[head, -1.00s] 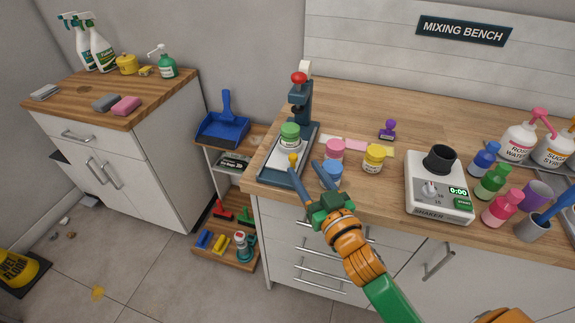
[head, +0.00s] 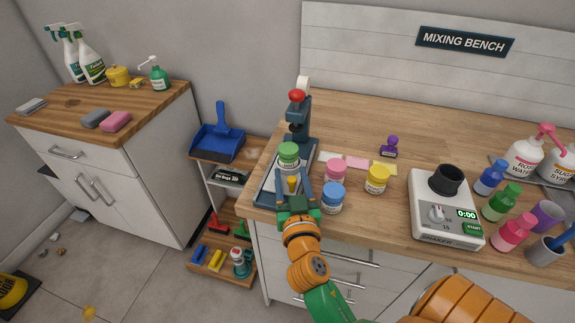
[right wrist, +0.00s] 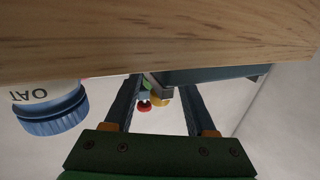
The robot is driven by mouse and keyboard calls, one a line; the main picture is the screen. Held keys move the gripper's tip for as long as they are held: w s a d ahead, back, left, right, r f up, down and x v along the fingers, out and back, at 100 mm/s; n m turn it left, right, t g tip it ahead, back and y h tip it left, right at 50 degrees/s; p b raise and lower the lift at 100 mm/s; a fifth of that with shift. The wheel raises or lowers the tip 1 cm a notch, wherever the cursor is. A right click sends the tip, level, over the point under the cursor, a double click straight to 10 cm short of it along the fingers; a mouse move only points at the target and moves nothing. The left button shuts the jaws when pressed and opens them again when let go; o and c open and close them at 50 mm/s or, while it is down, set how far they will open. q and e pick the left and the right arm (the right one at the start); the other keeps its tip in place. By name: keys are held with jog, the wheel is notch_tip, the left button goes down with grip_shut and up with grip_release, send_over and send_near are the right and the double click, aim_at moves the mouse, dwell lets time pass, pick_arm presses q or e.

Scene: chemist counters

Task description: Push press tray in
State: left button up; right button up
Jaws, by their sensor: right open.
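The press (head: 300,130) is dark blue with a red knob and stands at the counter's left end. Its tray (head: 266,190) sticks out toward the front edge, with a green-lidded jar (head: 289,155) on it and a yellow knob (head: 292,184) at its front. My right gripper (head: 294,182) is open, its fingers on either side of the yellow knob; whether they touch it I cannot tell. In the right wrist view, which looks upside down, the yellow knob (right wrist: 160,96) shows between the open fingers. My left gripper is not in view.
A pink-lidded jar (head: 335,171), a blue-lidded jar (head: 332,197) and a yellow-lidded jar (head: 376,179) stand right of my right gripper, the blue one closest. A shaker (head: 445,215) stands farther right. Low shelves (head: 232,185) lie left of the counter.

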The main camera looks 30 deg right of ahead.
jog(key=shift+s+a+r, duration=0.35)
jog(key=shift+s, duration=0.25)
jog(key=shift+s+a+r, duration=0.1)
jog(key=shift+s, duration=0.05)
jog(key=shift+c, duration=0.9)
grip_shut()
jog(key=shift+f, duration=0.2)
